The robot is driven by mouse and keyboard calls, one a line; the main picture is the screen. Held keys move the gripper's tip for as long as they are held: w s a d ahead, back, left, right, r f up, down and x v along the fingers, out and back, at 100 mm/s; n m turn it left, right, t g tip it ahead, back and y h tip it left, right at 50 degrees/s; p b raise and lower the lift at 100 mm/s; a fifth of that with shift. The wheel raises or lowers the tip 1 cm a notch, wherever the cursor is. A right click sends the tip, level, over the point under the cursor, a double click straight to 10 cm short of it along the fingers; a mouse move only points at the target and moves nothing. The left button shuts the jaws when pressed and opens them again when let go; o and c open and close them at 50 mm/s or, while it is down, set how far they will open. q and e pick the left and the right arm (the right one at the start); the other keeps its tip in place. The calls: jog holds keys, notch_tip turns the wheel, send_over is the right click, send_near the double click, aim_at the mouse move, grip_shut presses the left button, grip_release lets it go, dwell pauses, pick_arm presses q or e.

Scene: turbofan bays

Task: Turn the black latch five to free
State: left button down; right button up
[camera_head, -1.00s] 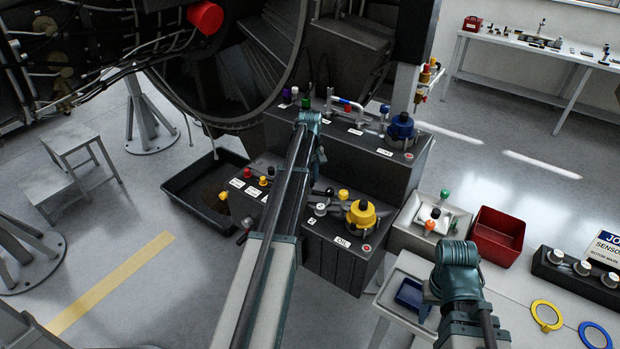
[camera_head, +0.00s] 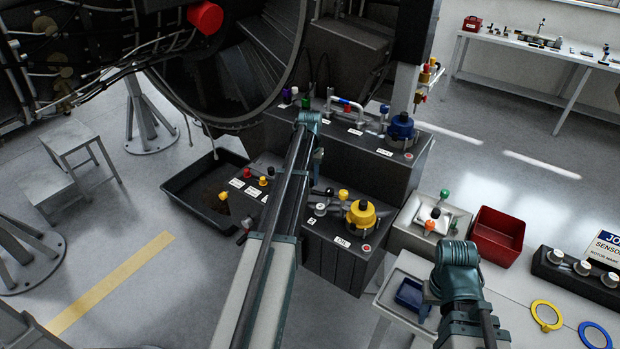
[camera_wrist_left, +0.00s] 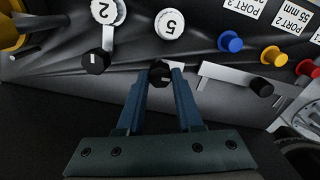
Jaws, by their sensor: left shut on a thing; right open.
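Black latch five's dark knob (camera_wrist_left: 160,72) sits between my left fingertips in the left wrist view, just below a round white disc (camera_wrist_left: 170,23) marked 5. My left gripper (camera_wrist_left: 160,78) is shut on that knob. In the head view my left arm covers this spot. A second black knob (camera_wrist_left: 96,61) hangs below a white disc (camera_wrist_left: 107,9) marked 2, to the left of the left fingers and apart from them. My right gripper (camera_head: 430,292) is open above the white table, near a small blue tray (camera_head: 411,296); its fingers are hard to make out.
The grey bench (camera_head: 340,262) carries a yellow-ringed fitting (camera_head: 361,216). In the left wrist view, blue (camera_wrist_left: 230,42), yellow (camera_wrist_left: 273,56) and red knobs stand right of the latch, with a grey bar (camera_wrist_left: 230,78) close by. A red bin (camera_head: 496,236) stands right.

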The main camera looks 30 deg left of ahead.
aim_at(310, 180)
pick_arm(q)
jog(key=shift+m, duration=0.4)
dwell(0.3)
jog(key=c, duration=0.6)
grip_release()
jog(key=shift+o, duration=0.2)
jog(key=shift+r, duration=0.1)
notch_tip(310, 180, up, 14)
jog(key=p, duration=1.4)
jog(key=shift+f, duration=0.2)
